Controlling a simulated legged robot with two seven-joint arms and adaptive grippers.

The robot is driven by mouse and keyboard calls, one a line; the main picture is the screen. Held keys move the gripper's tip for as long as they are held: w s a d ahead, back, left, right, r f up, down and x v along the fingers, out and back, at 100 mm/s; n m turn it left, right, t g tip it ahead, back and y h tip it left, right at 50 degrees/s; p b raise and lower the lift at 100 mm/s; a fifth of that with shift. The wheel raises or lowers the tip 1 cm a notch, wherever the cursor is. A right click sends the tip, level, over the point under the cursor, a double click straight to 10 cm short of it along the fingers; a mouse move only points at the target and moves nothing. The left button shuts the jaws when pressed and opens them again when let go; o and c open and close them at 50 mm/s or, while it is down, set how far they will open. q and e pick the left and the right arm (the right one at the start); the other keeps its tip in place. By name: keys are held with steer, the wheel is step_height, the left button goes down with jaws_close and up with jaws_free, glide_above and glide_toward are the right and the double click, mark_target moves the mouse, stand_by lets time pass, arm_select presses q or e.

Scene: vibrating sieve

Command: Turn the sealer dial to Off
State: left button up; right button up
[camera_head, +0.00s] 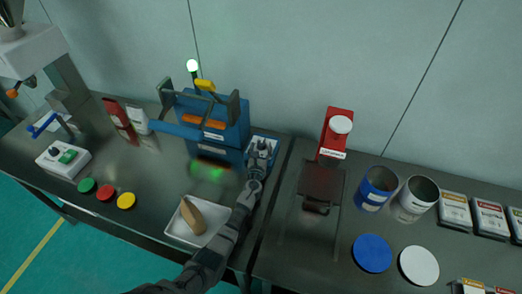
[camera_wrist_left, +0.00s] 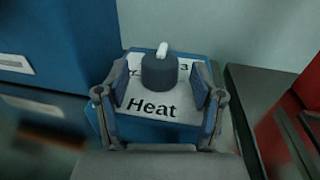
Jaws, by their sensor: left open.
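The sealer dial (camera_wrist_left: 158,73) is a dark round knob with a white pointer. The pointer aims at the far edge of a white plate (camera_wrist_left: 183,105) marked "Heat" on a small blue box. A "3" shows right of the knob; a label at left is mostly hidden. The blue sealer (camera_head: 228,128) stands left of this box (camera_head: 268,140). My left gripper (camera_head: 262,148) is over the box, and its open fingers (camera_wrist_left: 160,88) are on either side of the knob, with gaps visible. In the head view the gripper covers the knob. My right gripper is not in view.
A white tray (camera_head: 178,230) with a brown item lies near my left arm. A red device (camera_head: 336,130) stands right of the gap between tables. Blue (camera_head: 377,188) and white cans (camera_head: 416,196) and lids stand further right. A wall is close behind.

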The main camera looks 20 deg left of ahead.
arm_select(q)
steer(key=shift+w, duration=0.15)
steer(key=c, duration=1.1)
